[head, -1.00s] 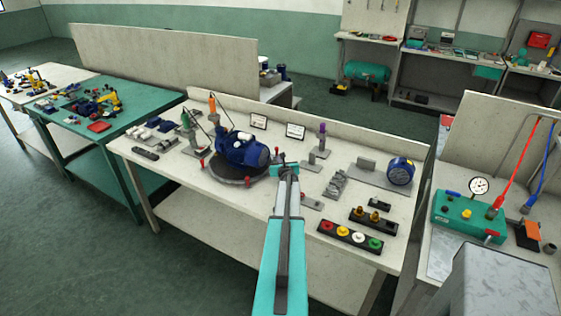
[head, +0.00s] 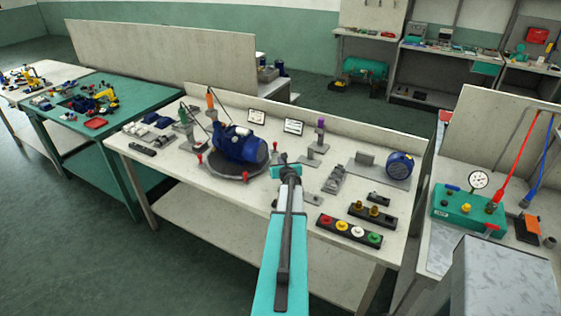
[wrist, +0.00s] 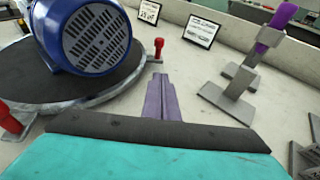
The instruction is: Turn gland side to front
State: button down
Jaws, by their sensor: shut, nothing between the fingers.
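A blue pump motor (head: 240,144) lies on a round dark turntable (head: 237,172) on the pale bench. Its grilled round end faces right and toward me in the head view; the motor (wrist: 90,38) also shows close up in the wrist view. Which side bears the gland, I cannot tell. Red-topped pegs stand at the turntable's rim, one upright at the far right (wrist: 158,50) and one at the near left (wrist: 10,120). My gripper (wrist: 161,82) is shut and empty, just right of the turntable, short of the far-right peg. No contact shows.
Two small signs (head: 256,116) stand behind the turntable. A purple-topped grey stand (head: 318,138) and grey brackets (head: 332,181) stand to the right. A strip of coloured buttons (head: 348,231) lies at the front right. Bare bench shows left of my arm.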

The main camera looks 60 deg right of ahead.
jog(key=shift+b+v, duration=0.5)
jog(key=shift+v, duration=2.4)
jog(key=shift+s, duration=0.1)
jog(key=shift+r, duration=0.1)
